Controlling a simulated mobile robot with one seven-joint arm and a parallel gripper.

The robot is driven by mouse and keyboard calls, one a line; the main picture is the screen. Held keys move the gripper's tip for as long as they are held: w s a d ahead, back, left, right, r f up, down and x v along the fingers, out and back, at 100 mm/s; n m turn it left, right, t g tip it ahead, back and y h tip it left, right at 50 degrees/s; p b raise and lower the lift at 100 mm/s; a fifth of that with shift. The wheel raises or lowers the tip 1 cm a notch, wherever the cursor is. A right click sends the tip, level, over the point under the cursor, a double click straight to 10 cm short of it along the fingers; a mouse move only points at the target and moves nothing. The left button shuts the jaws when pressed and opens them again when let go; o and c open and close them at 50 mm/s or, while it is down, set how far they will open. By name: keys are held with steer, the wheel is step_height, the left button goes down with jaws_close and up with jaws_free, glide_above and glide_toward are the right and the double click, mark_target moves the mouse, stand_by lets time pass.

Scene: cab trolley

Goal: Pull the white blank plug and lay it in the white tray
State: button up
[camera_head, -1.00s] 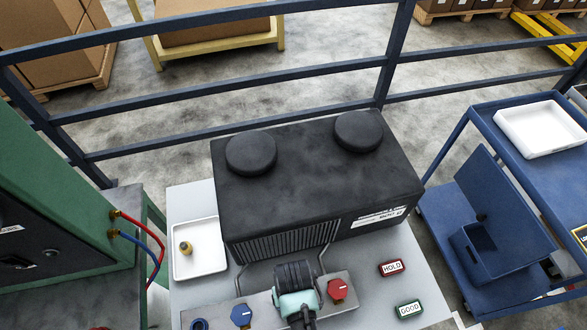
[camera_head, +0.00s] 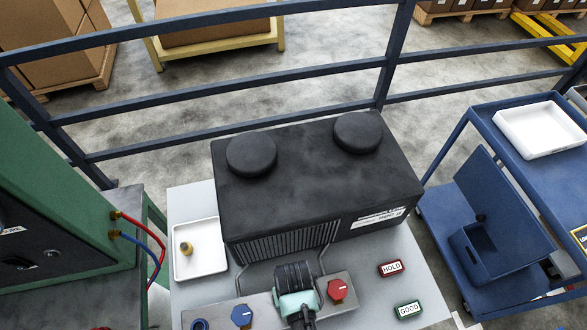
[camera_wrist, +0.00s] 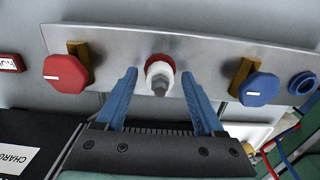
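The white blank plug (camera_wrist: 158,70) sits in a red ring on the metal panel in the wrist view, with a grey bolt-like tip facing me. My gripper (camera_wrist: 160,78) is open. Its two blue fingers stand on either side of the plug, with a visible gap on each side. In the head view my wrist hides the plug and the fingertips. A white tray (camera_head: 207,266) lies on the grey bench at the left, with a small yellow and dark fitting (camera_head: 186,248) in it. Another white tray (camera_head: 540,128) stands on the blue trolley at the right.
A red knob (camera_wrist: 66,73) and a blue knob (camera_wrist: 262,88) flank the plug; a blue ring port (camera_wrist: 302,83) is beyond. A large black box (camera_head: 315,185) stands behind the panel (camera_wrist: 210,52). HOLD (camera_head: 391,268) and GOOD (camera_head: 408,309) signs lie at the right.

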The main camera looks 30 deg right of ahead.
jaws_close()
steer(key=shift+r, duration=0.15)
steer(key=shift+r+p, duration=2.9)
steer(key=shift+p, duration=0.35)
